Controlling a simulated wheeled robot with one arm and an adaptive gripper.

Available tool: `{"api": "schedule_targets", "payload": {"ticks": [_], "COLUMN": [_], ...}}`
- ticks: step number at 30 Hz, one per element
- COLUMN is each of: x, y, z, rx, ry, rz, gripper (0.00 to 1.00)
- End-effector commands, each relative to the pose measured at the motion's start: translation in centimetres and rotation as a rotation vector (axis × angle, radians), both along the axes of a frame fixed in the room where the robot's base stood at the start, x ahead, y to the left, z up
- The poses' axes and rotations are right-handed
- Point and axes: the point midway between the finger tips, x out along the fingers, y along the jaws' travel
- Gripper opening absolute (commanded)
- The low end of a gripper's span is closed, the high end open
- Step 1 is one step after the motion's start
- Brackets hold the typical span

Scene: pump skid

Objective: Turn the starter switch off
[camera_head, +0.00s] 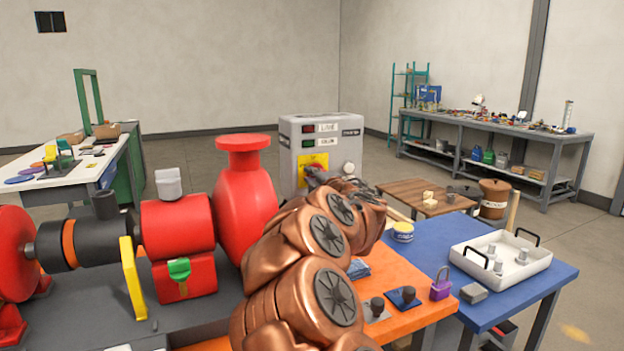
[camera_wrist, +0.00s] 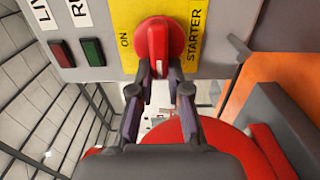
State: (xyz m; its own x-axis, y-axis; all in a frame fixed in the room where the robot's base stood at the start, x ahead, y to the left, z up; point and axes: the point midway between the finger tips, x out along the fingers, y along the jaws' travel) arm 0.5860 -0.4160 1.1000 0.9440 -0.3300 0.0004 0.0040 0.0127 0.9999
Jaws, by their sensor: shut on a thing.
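The starter switch is a red rotary knob (camera_wrist: 155,38) with a pale mark on its raised grip, on a yellow plate (camera_wrist: 122,14) marked ON and STARTER in the wrist view. My gripper (camera_wrist: 163,75) is shut on the knob's grip, one finger on each side. In the head view my gripper (camera_head: 314,177) reaches the front of the grey starter box (camera_head: 348,131). There the yellow plate (camera_head: 318,159) shows above it, and the knob is mostly hidden behind my gripper and arm.
A dark red lamp (camera_head: 308,129) and a green one (camera_head: 307,143) sit above the switch. A red pump (camera_head: 245,195) stands to the left of my arm. A blue table (camera_head: 430,240) with a white tray (camera_head: 500,270) and a purple padlock (camera_head: 441,287) are at right.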

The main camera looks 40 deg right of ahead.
Motion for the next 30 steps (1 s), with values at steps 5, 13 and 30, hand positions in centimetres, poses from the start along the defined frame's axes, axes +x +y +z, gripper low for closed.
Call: {"api": "schedule_targets", "payload": {"ticks": [5, 13, 30], "x": [-0.01, 0.01, -0.57], "y": [-0.03, -0.01, 0.18], "z": [-0.12, -0.12, -0.01], "rx": [-0.002, -0.002, -0.003], "ry": [0.004, 0.003, 0.002], "rz": [0.000, 0.000, -0.001], "gripper": [0.00, 0.27, 0.42]}}
